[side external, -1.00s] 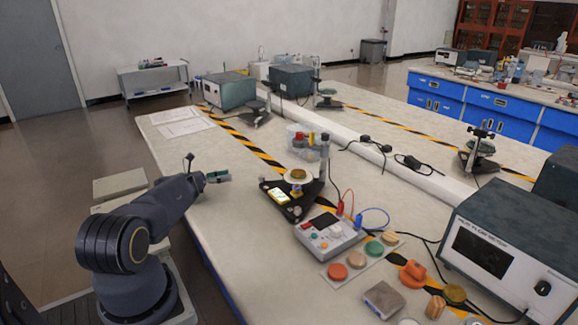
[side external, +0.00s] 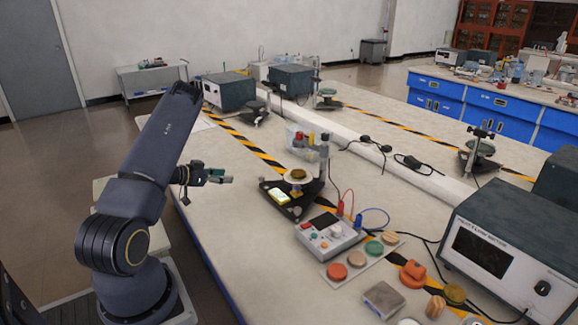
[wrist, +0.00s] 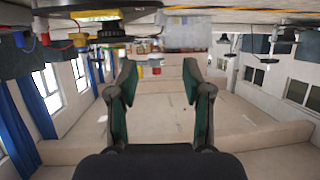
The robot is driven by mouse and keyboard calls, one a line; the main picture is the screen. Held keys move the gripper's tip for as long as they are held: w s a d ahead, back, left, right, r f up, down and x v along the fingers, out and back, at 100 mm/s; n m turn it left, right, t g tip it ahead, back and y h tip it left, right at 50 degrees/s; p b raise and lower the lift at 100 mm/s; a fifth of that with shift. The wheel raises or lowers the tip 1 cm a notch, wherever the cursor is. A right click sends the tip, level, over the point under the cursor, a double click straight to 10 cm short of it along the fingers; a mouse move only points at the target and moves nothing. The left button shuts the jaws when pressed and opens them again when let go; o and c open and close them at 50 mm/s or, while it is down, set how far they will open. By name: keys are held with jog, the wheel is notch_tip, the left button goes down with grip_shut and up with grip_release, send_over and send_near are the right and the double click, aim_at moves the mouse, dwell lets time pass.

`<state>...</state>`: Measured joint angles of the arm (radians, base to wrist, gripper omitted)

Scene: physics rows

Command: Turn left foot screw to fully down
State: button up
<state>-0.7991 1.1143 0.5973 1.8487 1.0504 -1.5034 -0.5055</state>
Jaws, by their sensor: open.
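The instrument on a black base (side external: 283,203) stands on the bench, with a round yellowish disc (side external: 298,176) on top and a lit yellow display on its near side. In the wrist view the scene is upside down, and a dark base (wrist: 98,4) with a black-and-yellow part (wrist: 85,15) and dark knob-like parts shows at upper left. My gripper (side external: 228,178) is left of the instrument, apart from it, pointing toward it. Its two green-padded fingers (wrist: 158,85) are open with nothing between them.
A grey control box (side external: 332,236) with red and blue leads stands right of the instrument. Several coloured discs lie on a sheet (side external: 340,285) nearer the front. A clear container (side external: 300,137) stands behind. The bench left of the instrument is clear.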

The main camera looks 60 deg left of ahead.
aim_at(262, 176)
jog(key=x, duration=1.5)
jog(key=shift+w+a+f, duration=0.1)
jog(key=shift+w+f, duration=0.05)
jog(key=shift+w, duration=0.2)
jog(key=shift+c, duration=0.3)
grip_shut()
